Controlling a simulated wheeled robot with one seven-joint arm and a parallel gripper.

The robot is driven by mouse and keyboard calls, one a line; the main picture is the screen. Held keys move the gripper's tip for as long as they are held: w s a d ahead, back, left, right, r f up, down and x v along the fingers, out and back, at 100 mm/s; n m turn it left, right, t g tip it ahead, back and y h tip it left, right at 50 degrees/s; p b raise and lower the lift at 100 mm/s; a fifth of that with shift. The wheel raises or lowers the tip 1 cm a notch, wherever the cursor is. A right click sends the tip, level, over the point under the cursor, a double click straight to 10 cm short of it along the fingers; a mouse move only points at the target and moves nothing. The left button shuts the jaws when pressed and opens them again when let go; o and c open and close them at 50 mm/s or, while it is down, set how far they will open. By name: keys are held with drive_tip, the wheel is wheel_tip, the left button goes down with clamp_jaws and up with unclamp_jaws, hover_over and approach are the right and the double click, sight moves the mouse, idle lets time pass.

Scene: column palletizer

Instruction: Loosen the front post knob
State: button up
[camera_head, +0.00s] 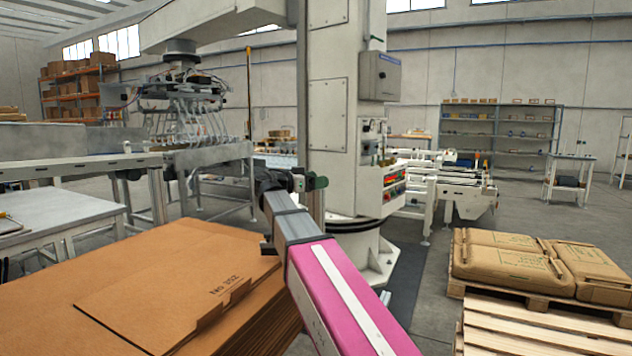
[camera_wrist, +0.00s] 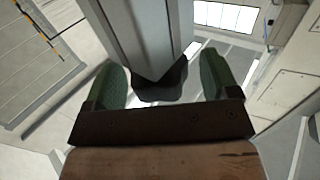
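My gripper (camera_wrist: 163,84) shows in the wrist view with its two green finger pads apart. A grey metal post (camera_wrist: 142,32) comes down between them. A black knob-like piece (camera_wrist: 160,88) at the post's lower end lies between the pads, with a narrow gap seen on each side. Whether either pad touches it is hard to tell. In the head view my gripper (camera_head: 308,182) is at the grey post (camera_head: 313,207), in front of the big white column. The knob cannot be made out there; my gripper and arm cover that area.
A stack of brown cardboard sheets (camera_head: 150,285) lies at the lower left, close beside my arm. The white palletizer column (camera_head: 335,120) stands behind. A conveyor (camera_head: 80,165) is at left.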

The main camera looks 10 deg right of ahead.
drive_tip(key=v, duration=1.1)
idle(0.4)
